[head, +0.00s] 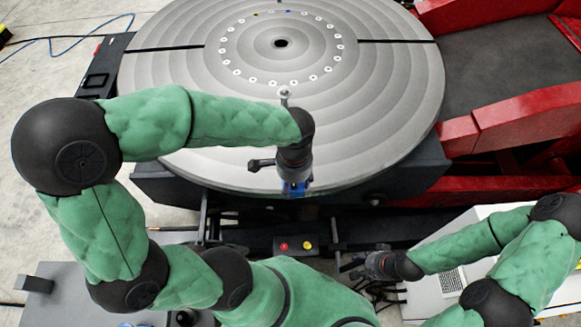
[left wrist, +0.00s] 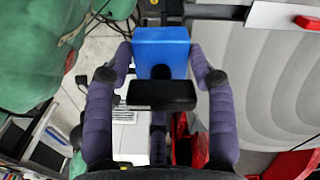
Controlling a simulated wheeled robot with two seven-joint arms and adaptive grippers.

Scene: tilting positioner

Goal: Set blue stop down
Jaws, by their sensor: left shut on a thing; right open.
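The blue stop (head: 295,189) is a small blue block at the front edge of the round grey turntable (head: 400,95) in the head view. My left gripper (head: 293,180) is shut on it. In the left wrist view the blue stop (left wrist: 162,42) sits between the two fingers, with a dark knob or bar (left wrist: 162,94) in front of it. The turntable surface (left wrist: 265,75) shows to the right there. I cannot tell whether the stop touches it. My right gripper (head: 362,266) is open and empty at the lower right, away from the turntable.
The turntable has a ring of small white-rimmed holes (head: 325,70) around a dark centre hole, and slots at both sides. A red machine frame (head: 515,115) stands at the right. A box with red and yellow buttons (head: 295,246) is below the turntable.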

